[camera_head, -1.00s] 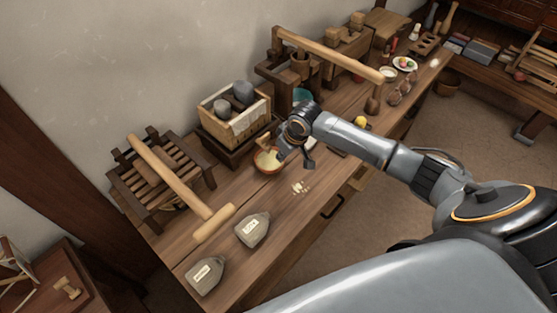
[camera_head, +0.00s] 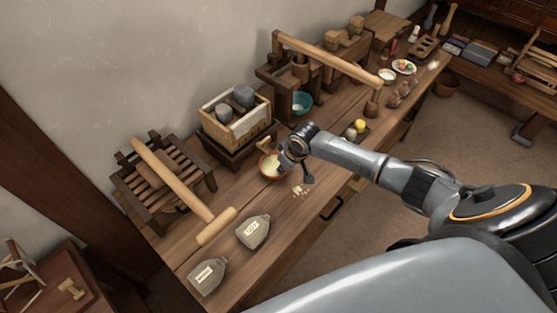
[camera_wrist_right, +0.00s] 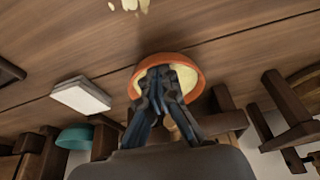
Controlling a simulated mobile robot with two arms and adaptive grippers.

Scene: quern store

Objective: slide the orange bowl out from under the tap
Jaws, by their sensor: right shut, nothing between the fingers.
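The orange bowl (camera_head: 264,175) stands on the bench, in front of the box on its dark stand, with pale yellow meal in it. In the right wrist view the bowl (camera_wrist_right: 196,86) is upright with its rim showing. My right gripper (camera_wrist_right: 168,80) is shut with nothing between its fingers; its fingertips are over or inside the bowl, and contact is hard to tell. In the head view the right gripper (camera_head: 284,162) hides the bowl's right part. A small pale wooden piece, probably the tap (camera_head: 264,143), is behind the bowl. My left gripper is not in view.
Pale crumbs (camera_head: 301,190) lie in front of the bowl. The box with grey stones (camera_head: 221,117) stands behind it. Two labelled grey bottles (camera_head: 254,233) and a wooden mallet (camera_head: 216,226) are to the left. A teal bowl (camera_head: 303,100) stands farther back. Bench between crumbs and bottles is clear.

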